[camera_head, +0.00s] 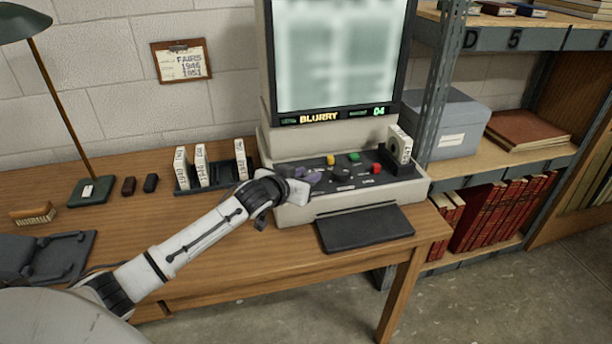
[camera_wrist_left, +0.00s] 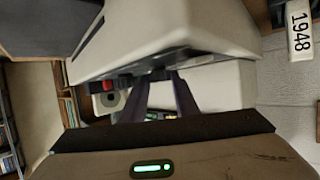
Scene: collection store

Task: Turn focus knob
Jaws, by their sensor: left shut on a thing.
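The reader (camera_head: 292,211) stands on the wooden desk, with a control panel below its lit screen (camera_head: 338,55). The screen picture is blurred, and the strip under it reads BLURRY and 04. My left gripper (camera_head: 312,177) reaches from the left to the left part of the panel, with its fingers closed on a control there. The fingers hide most of this control, which looks to be the focus knob. My right gripper is not in view.
A white film box (camera_head: 399,144) stands at the panel's right end. A dark rack (camera_head: 224,174) holds labelled boxes behind my left arm. A green lamp (camera_head: 90,191) stands at left.

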